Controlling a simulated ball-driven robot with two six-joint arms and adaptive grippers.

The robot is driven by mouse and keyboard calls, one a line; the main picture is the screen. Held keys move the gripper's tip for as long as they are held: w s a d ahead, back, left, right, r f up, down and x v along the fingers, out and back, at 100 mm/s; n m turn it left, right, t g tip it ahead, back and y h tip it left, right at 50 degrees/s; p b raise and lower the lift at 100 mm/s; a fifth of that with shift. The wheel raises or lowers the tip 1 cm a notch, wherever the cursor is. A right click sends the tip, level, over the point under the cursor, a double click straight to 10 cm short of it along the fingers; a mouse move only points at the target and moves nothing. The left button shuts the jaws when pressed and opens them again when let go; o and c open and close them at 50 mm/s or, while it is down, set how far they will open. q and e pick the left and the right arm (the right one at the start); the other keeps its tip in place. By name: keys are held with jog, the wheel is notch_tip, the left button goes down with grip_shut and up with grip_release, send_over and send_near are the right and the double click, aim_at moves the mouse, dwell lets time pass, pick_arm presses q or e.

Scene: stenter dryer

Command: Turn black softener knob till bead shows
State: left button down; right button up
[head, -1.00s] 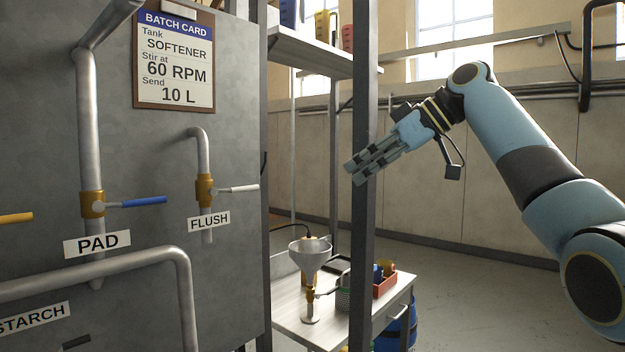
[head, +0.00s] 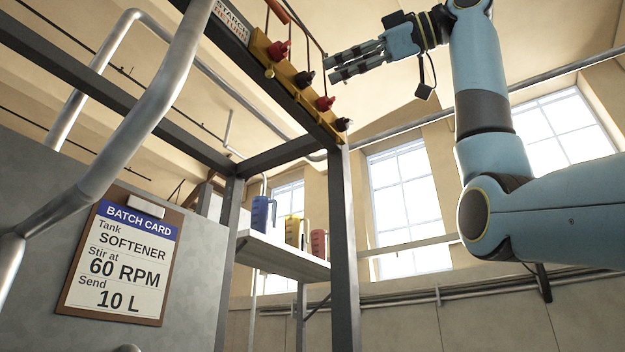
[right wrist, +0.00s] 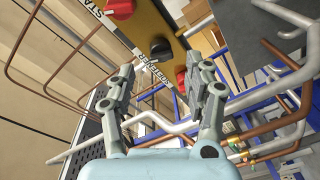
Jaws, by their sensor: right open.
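A yellow strip high on the frame carries red and black knobs. In the head view one black knob (head: 304,78) sits between two red knobs, just left of my right gripper's fingertips (head: 329,67). Another black knob (head: 343,124) is at the strip's lower end. In the right wrist view a black knob (right wrist: 160,48) lies ahead, between and beyond the open, empty fingers of the right gripper (right wrist: 160,72). A small label (right wrist: 153,72) beside it is hard to read. No bead can be made out. My left gripper is out of view.
Red knobs (head: 277,51) and (head: 325,103) flank the first black knob closely. Thin copper pipes (head: 292,42) rise by the strip. A steel post (head: 343,240) stands below. A batch card (head: 118,262) reads Softener, 60 RPM, 10 L. Jugs (head: 262,213) stand on a shelf.

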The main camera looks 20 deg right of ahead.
aim_at(314, 75)
jog(key=x, duration=0.1)
jog(key=p+x, duration=0.1)
jog(key=x, duration=0.2)
jog(key=shift+s+a+r+p, duration=0.2)
jog(key=shift+a+r+p, duration=0.1)
jog(key=shift+a+p, duration=0.1)
jog(key=shift+w+a+f, duration=0.15)
jog(key=shift+w+a, duration=0.15)
jog(key=shift+w, duration=0.45)
jog(key=shift+c, duration=0.6)
grip_shut()
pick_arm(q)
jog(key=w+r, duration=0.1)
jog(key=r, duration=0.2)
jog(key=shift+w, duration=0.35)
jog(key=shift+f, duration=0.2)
pick_arm(e)
jog(key=shift+f, duration=0.1)
